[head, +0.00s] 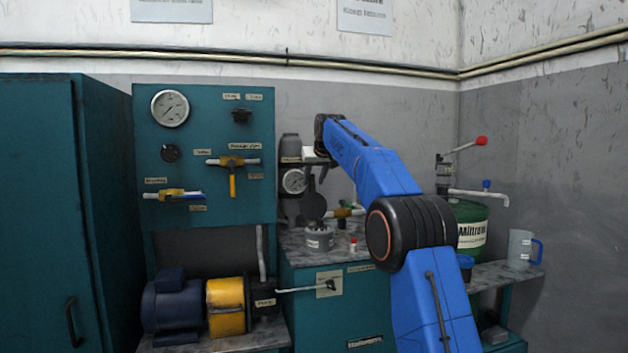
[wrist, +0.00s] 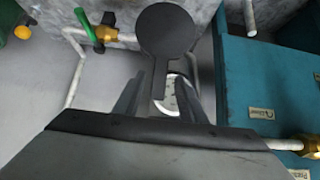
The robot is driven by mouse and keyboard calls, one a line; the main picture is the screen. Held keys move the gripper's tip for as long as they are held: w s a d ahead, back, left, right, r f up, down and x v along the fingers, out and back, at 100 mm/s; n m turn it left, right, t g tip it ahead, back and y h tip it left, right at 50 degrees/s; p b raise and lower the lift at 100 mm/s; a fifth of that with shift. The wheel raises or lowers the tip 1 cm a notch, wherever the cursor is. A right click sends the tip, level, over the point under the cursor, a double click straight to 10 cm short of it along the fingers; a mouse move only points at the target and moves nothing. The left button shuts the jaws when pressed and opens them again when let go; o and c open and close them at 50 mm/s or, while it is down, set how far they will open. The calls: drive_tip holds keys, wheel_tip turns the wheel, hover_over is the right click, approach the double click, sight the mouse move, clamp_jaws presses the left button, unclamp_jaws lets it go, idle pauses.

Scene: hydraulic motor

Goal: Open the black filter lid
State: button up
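The black filter lid (head: 314,206) is a dark round disc that stands raised, well off level, above the grey filter housing (head: 319,239) on the bench. In the wrist view the lid (wrist: 165,30) shows as a disc with a narrow tab pointing toward my gripper (wrist: 162,85). My gripper's two fingers are apart, with the tab between them and visible gaps on both sides. A pale round surface below the tab is partly hidden by the fingers.
A small red-capped item (head: 353,244) stands right of the housing. A gauge (head: 293,181) and a yellow-handled valve (head: 345,212) are close to my gripper. A teal panel (head: 205,150) stands left; a green drum (head: 470,228) stands right. Pipes (wrist: 72,75) run along the wall.

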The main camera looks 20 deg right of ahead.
drive_tip(key=v, duration=1.7)
drive_tip(key=shift+r, duration=0.2)
drive_tip(key=shift+s, duration=0.15)
drive_tip(key=shift+c, duration=0.7)
